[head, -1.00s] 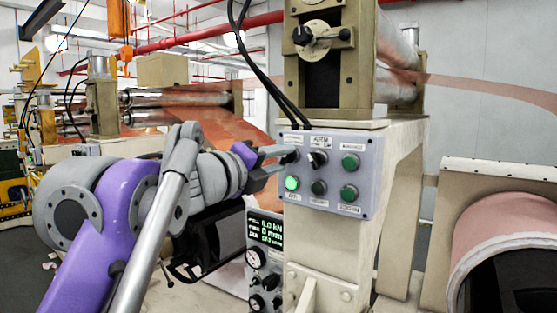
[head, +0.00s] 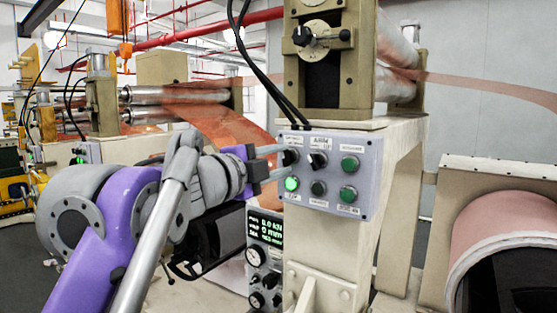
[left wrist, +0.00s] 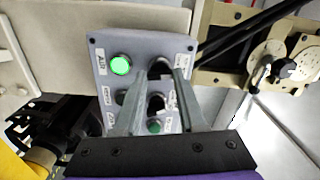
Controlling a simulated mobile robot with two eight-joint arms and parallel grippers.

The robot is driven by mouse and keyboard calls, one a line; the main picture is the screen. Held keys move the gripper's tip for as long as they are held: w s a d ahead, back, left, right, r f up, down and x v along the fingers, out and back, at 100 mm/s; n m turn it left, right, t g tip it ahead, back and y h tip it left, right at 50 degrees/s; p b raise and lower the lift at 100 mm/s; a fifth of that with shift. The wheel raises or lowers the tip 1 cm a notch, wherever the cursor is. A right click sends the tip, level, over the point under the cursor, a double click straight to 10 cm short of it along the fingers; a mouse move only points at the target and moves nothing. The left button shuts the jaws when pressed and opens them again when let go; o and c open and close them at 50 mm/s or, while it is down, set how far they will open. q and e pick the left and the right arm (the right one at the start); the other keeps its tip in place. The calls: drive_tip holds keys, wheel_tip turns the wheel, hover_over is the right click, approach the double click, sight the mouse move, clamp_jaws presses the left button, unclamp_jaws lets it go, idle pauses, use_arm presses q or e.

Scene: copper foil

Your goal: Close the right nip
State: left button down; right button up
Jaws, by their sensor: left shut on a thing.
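A grey control panel (head: 332,172) sits on the front of the beige machine stand. It carries an upper-left black knob (head: 291,157), a second black knob (head: 317,160), a lit green button (head: 291,184), a dark button and further green buttons. My left gripper (head: 285,160) is at the panel, shut on the upper-left knob. In the left wrist view the fingertips (left wrist: 160,73) stand on either side of that knob. The shiny nip rolls (head: 396,68) are above the panel, partly hidden by their bearing frame (head: 326,108). My right gripper is not in view.
A display box (head: 265,229) with green digits stands below the panel on the left. Black cables (head: 262,75) hang above the panel's left corner. A large copper-coloured roll (head: 505,215) is at the right. A second roll stand (head: 103,105) is at the back left.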

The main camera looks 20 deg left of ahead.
use_arm(q)
drive_tip(key=shift+n, duration=1.9)
drive_tip(key=shift+c, duration=2.4)
unclamp_jaws()
drive_tip(key=b+v, duration=0.1)
drive_tip(key=v, duration=0.9)
drive_tip(key=shift+s, duration=0.4)
drive_tip(key=shift+a, duration=0.15)
